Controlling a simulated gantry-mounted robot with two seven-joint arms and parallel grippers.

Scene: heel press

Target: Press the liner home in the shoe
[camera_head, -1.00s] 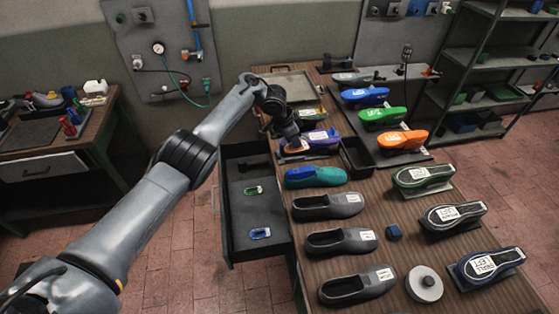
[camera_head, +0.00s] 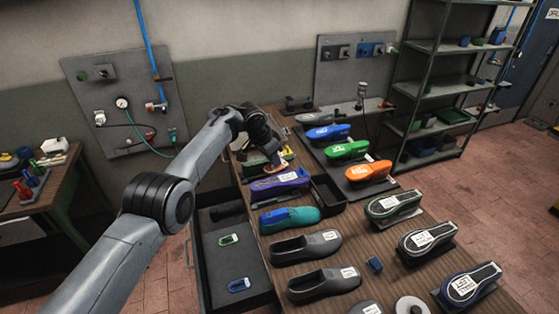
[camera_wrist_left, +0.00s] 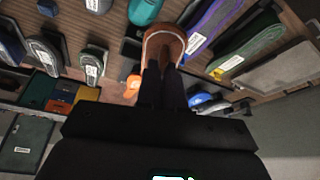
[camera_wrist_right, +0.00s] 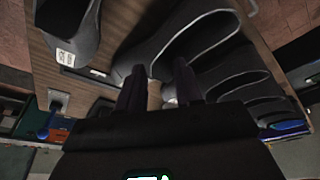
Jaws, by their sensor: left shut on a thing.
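My left gripper (camera_head: 275,160) is shut on a brown-orange liner (camera_wrist_left: 163,38), a curved, rimmed piece at its fingertips in the left wrist view. In the head view the liner (camera_head: 277,168) shows as an orange patch just behind the purple shoe (camera_head: 283,184), which has a white label. The purple shoe also shows beside the liner in the left wrist view (camera_wrist_left: 215,20). I cannot tell whether they touch. A teal shoe (camera_head: 290,219) lies in front of the purple one. My right gripper (camera_wrist_right: 158,90) is open near grey shoes (camera_wrist_right: 195,35); it is outside the head view.
Grey shoes (camera_head: 305,247) stand along the bench's left edge, beside an open drawer (camera_head: 232,265). Labelled shoes on stands (camera_head: 428,238) line the right side. Blue, green and orange shoes (camera_head: 368,170) stand on a rack behind. A small blue block (camera_head: 375,265) sits between rows.

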